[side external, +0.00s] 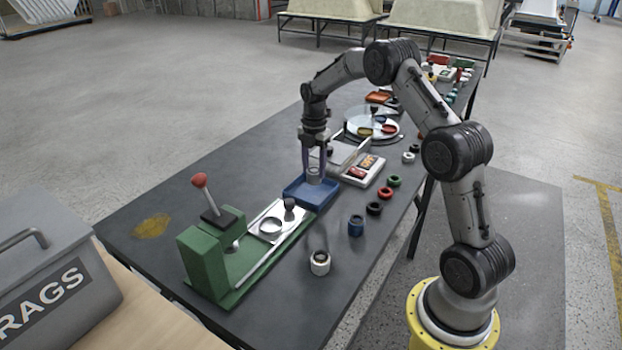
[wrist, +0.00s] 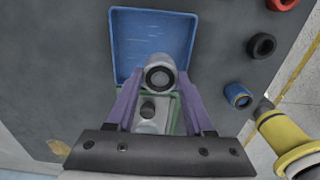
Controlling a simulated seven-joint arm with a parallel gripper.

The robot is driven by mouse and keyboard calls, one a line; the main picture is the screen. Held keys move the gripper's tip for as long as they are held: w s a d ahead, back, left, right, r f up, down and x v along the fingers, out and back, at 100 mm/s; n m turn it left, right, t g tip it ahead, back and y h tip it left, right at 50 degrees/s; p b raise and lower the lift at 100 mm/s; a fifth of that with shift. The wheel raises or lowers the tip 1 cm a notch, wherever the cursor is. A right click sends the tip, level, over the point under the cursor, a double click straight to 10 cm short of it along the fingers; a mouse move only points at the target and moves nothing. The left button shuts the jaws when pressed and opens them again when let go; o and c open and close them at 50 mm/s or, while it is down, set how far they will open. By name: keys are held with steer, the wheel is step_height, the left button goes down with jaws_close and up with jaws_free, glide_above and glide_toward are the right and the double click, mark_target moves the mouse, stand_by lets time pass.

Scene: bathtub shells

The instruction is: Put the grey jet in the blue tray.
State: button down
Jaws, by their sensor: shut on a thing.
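The grey jet (wrist: 160,72) is a short grey cylinder with a dark ring in its end. It also shows in the side external view (side external: 315,174). My gripper (side external: 314,172) points down with its purple fingers shut on the jet; in the wrist view the gripper (wrist: 160,85) has a finger on each side of it. The blue tray (side external: 296,193) is a shallow square tray on the dark table. In the wrist view the tray (wrist: 153,25) lies beneath and beyond the jet, which overlaps its near edge. I cannot tell whether the jet touches the tray.
A green press (side external: 212,258) with a red-knobbed lever stands beside the tray. A white box (side external: 362,170) sits just beyond the tray.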

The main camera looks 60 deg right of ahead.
mark_target(311, 178)
steer(key=shift+w+d+f, duration=0.25)
steer(key=shift+w+f, duration=0.15)
steer(key=shift+f, duration=0.15)
steer(key=shift+w+d+f, duration=0.2)
steer(key=shift+w+f, duration=0.2)
steer(key=shift+f, duration=1.55)
steer(key=shift+f, duration=0.15)
steer(key=shift+c, duration=1.4)
jaws_free()
